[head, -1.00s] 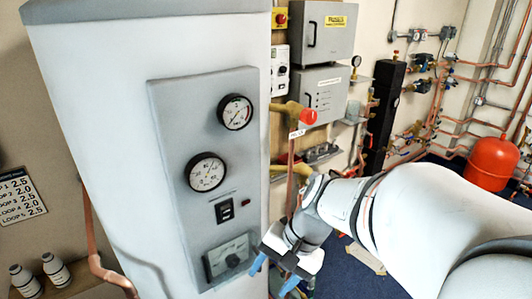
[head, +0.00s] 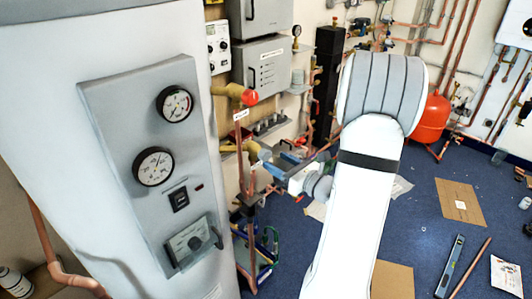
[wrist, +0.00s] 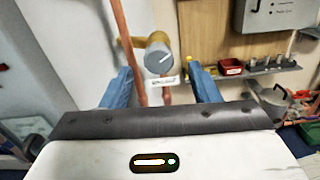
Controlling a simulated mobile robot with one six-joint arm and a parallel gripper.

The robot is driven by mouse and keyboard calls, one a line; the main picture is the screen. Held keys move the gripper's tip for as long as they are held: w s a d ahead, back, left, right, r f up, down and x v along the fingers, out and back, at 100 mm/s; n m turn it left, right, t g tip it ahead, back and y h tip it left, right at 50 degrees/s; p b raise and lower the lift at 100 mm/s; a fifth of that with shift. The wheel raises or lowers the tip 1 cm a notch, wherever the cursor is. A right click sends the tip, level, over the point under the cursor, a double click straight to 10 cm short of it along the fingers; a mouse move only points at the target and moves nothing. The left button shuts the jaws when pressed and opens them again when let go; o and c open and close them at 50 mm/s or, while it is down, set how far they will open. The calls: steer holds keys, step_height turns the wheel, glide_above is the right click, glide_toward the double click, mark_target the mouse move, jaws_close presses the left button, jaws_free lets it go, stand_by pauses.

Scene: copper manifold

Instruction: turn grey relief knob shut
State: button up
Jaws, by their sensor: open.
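The grey relief knob (wrist: 159,59) is round with a pale slanted line on its face. In the wrist view it sits between my two blue fingers, on a brass fitting (wrist: 138,41). A white label plate (wrist: 166,82) is just below it. My gripper (head: 265,160) is open, with a gap on each side of the knob in the wrist view; I cannot tell how far the fingers reach along it. In the head view the grey knob is not clearly visible near the fingers; brass pipework (head: 250,148) shows there.
A vertical copper pipe (wrist: 126,48) runs close to the left of the knob. In the head view a red knob (head: 250,97) sits above my gripper. The white tank with a gauge panel (head: 158,215) stands at left.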

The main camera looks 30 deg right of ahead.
mark_target(268, 157)
steer(key=p+x, duration=0.1)
steer(key=x, duration=0.4)
steer(key=shift+w+a, duration=0.15)
steer(key=shift+w, duration=0.15)
steer(key=shift+c, duration=0.6)
